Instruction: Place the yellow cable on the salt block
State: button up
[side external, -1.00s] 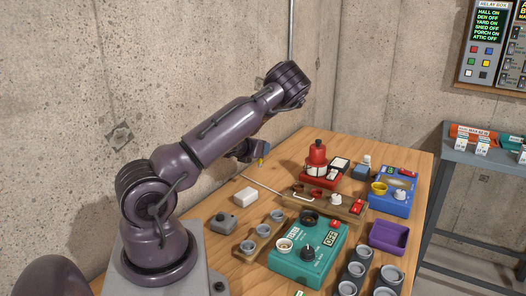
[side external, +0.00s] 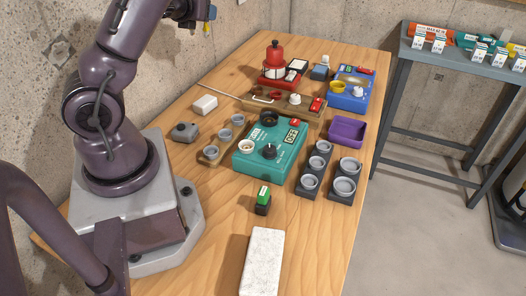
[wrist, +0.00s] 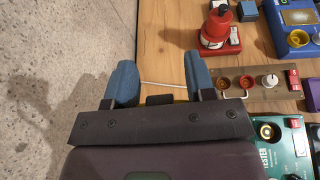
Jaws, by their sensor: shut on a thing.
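My gripper (side external: 207,14) is at the top edge of the side view, raised above the bench near the wall. A small yellow piece, which looks like the yellow cable (side external: 207,29), shows at its fingertips, and the gripper is shut on it. In the wrist view the two blue fingers (wrist: 160,76) stand apart, and the held cable cannot be made out clearly between them. The salt block appears to be the long whitish slab (side external: 262,262) lying flat at the near end of the bench, well away from the gripper. Nothing lies on its visible top.
A green tester box (side external: 270,150), grey cup holders (side external: 328,170), a small green-topped block (side external: 263,200) and a purple tray (side external: 347,130) stand mid-bench. A red bottle (side external: 274,62) and blue box (side external: 349,92) are farther back. Bare wood surrounds the slab.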

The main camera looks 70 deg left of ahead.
jog(key=w+d+f+n+g+y, duration=0.3)
jog(key=d+f+n+g, duration=0.6)
jog(key=n+g, duration=0.45)
notch_tip(320, 180, up, 10)
jog(key=r+n+h, duration=0.1)
jog(key=n+h, duration=2.4)
jog(key=n, duration=0.1)
send_over(263, 271)
jog(key=shift+n+g, duration=0.25)
jog(key=shift+g, duration=0.1)
notch_tip(263, 271, down, 20)
jog(key=shift+r, duration=0.2)
jog(key=shift+h, duration=0.3)
